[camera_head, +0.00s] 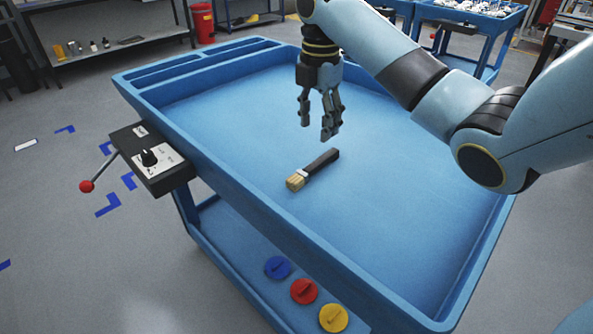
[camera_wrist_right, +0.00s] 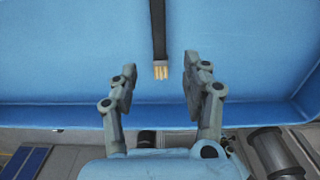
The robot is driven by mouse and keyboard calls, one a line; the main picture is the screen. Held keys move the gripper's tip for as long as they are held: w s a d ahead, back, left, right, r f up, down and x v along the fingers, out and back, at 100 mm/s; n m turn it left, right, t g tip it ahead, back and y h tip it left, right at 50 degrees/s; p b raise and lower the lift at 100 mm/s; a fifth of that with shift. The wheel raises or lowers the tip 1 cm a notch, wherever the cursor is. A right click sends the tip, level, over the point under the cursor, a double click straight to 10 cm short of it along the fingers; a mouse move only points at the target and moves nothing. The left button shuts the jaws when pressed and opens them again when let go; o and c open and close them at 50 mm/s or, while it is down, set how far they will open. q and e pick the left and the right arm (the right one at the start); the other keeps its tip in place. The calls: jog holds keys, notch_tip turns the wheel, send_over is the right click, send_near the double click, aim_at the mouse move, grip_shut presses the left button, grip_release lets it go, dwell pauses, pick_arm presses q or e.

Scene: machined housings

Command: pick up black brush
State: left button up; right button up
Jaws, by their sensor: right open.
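The black brush (camera_head: 319,165) lies flat on the floor of the blue cart tray (camera_head: 405,200), its pale bristles toward the lower left and its black handle toward the upper right. In the right wrist view the brush (camera_wrist_right: 159,35) hangs into the picture from the top edge, bristle end nearest, and its far end is cut off. My right gripper (camera_head: 318,130) is open and empty above the tray, a little above and behind the brush. In the right wrist view its two fingers (camera_wrist_right: 160,88) stand apart, with the bristle tip just ahead of the gap between them. My left gripper is not in view.
The tray has raised walls and narrow compartments (camera_head: 200,65) at its far left. A control box (camera_head: 150,158) with a red-knobbed lever is fixed to the left side. Blue, red and yellow discs (camera_head: 304,291) lie on the lower shelf. The tray floor around the brush is clear.

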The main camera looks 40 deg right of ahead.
send_over(314, 164)
notch_tip(314, 164, down, 4)
jog(key=shift+f, duration=0.1)
jog(key=shift+f+b, duration=0.35)
jog(key=shift+f, duration=0.25)
notch_tip(314, 164, down, 5)
jog(key=shift+f+b, duration=0.1)
jog(key=shift+b, duration=0.25)
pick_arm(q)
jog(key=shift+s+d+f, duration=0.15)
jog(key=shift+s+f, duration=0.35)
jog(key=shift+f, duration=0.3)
pick_arm(e)
grip_shut()
